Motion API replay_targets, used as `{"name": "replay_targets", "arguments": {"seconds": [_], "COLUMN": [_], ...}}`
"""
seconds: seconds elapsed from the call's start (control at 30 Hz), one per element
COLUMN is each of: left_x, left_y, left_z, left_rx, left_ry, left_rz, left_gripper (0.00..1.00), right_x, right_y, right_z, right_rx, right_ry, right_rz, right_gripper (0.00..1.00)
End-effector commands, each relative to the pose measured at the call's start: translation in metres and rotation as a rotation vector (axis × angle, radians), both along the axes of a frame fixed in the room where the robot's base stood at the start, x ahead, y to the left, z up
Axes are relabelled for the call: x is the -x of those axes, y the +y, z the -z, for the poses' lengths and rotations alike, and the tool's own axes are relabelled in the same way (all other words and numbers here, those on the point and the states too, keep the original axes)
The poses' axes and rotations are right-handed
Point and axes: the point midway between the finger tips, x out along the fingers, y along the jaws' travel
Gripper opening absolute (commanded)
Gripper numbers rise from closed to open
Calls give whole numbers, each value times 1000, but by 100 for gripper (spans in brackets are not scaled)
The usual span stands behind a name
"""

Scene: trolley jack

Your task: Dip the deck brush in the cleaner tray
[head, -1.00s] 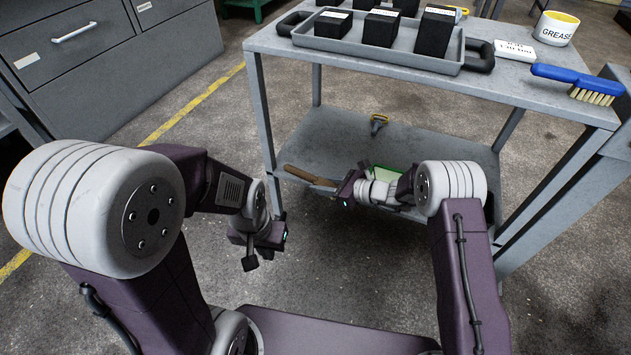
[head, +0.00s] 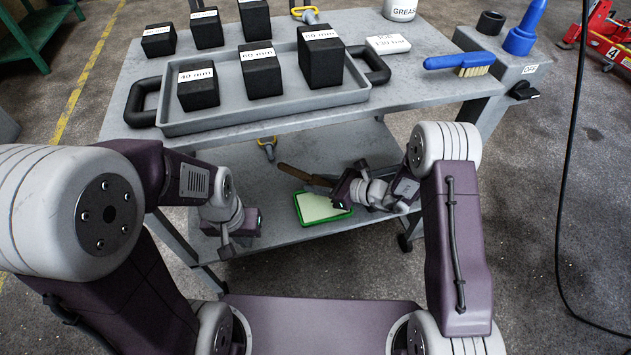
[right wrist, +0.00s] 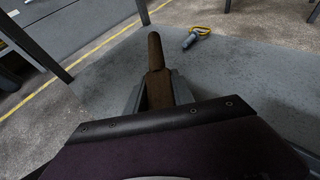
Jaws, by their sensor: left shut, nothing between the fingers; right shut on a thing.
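A wooden brown handle (head: 302,175), which looks like the deck brush's, sticks out leftward from my right gripper (head: 338,188). That gripper is shut on it, low over the trolley's lower shelf. In the right wrist view the handle (right wrist: 155,65) points away from the fingers; the bristle end is hidden. The cleaner tray (head: 299,212), green-rimmed with pale content, lies on the lower shelf, just below and left of the right gripper. My left gripper (head: 226,248) is shut and empty at the shelf's front left.
A yellow-handled tool (head: 267,148) lies farther back on the lower shelf. The upper shelf (head: 395,112) overhangs it, carrying a grey tray (head: 205,122) with black blocks and a blue brush (head: 452,62). Trolley legs stand at the corners. A black cable (head: 562,200) hangs at right.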

Motion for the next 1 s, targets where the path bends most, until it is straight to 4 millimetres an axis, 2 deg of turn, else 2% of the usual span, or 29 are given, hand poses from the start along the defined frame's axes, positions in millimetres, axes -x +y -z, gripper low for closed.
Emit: {"name": "replay_targets", "arguments": {"seconds": [0.2, 0.4, 1.0], "left_x": [0, 0, 0], "left_y": [0, 0, 0], "left_z": [27, 44, 43], "left_rx": [0, 0, 0], "left_ry": [0, 0, 0], "left_rz": [0, 0, 0], "left_gripper": [0, 0, 0], "right_x": [0, 0, 0], "right_y": [0, 0, 0], "right_z": [31, 52, 52], "right_rx": [-1, -1, -1], "right_ry": [1, 0, 0], "right_rz": [-1, 0, 0], "right_gripper": [0, 0, 0]}}
